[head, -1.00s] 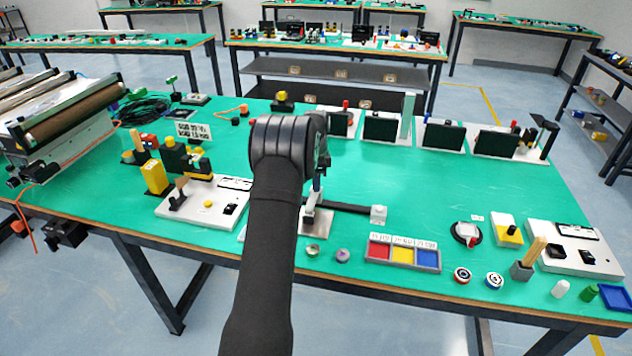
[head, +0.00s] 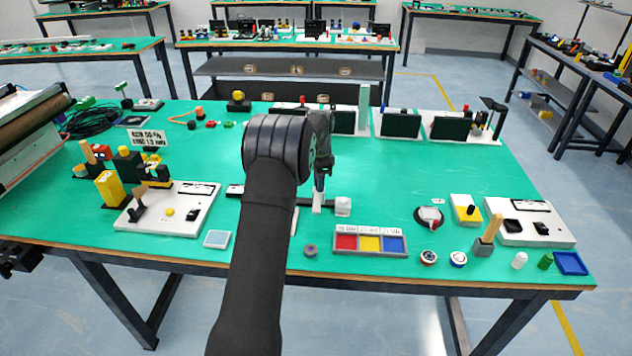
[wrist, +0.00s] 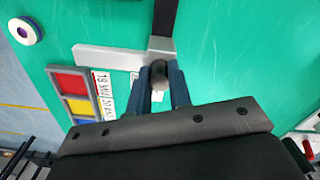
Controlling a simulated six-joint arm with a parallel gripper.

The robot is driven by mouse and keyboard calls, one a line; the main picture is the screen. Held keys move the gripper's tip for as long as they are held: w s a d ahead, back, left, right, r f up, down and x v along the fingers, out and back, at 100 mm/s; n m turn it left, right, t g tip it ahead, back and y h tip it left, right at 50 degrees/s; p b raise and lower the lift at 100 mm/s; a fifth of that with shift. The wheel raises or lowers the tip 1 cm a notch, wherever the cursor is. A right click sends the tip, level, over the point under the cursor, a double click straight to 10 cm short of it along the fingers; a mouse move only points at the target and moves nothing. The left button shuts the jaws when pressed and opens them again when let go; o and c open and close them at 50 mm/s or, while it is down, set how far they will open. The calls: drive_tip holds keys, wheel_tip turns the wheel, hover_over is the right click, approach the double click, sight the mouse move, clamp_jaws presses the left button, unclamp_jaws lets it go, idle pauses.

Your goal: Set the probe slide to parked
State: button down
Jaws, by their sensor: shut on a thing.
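The probe slide is a dark rail (wrist: 165,15) with a light grey carriage (wrist: 160,45), which has a flat pale strip reaching left in the wrist view. My gripper (wrist: 161,80) is shut on the slide's dark rounded knob (wrist: 158,70), with one blue-grey finger on each side. In the head view my gripper (head: 318,190) points down at the slide, just left of a white block (head: 342,206) at the rail's right. My arm hides the rail's left part in the head view. I cannot read any position mark on the slide.
A tray (head: 370,252) with red, yellow and blue compartments lies in front of the slide. A small round puck (head: 310,251) is left of it. A white panel (head: 190,217) stands left of my arm.

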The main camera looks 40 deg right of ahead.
drive_tip(key=c, duration=1.5)
unclamp_jaws()
drive_tip(key=shift+s+d, duration=0.25)
drive_tip(key=shift+d, duration=0.05)
drive_tip(key=shift+o, duration=0.9)
drive_tip(key=shift+a, duration=0.1)
drive_tip(key=shift+w, duration=0.1)
wheel_tip(320, 180, up, 18)
drive_tip(key=shift+f, duration=0.25)
drive_tip(key=shift+f, duration=0.1)
wheel_tip(320, 180, down, 17)
drive_tip(key=shift+a+f, duration=0.1)
drive_tip(key=shift+f, duration=0.1)
drive_tip(key=shift+w, duration=0.15)
drive_tip(key=shift+r, duration=0.15)
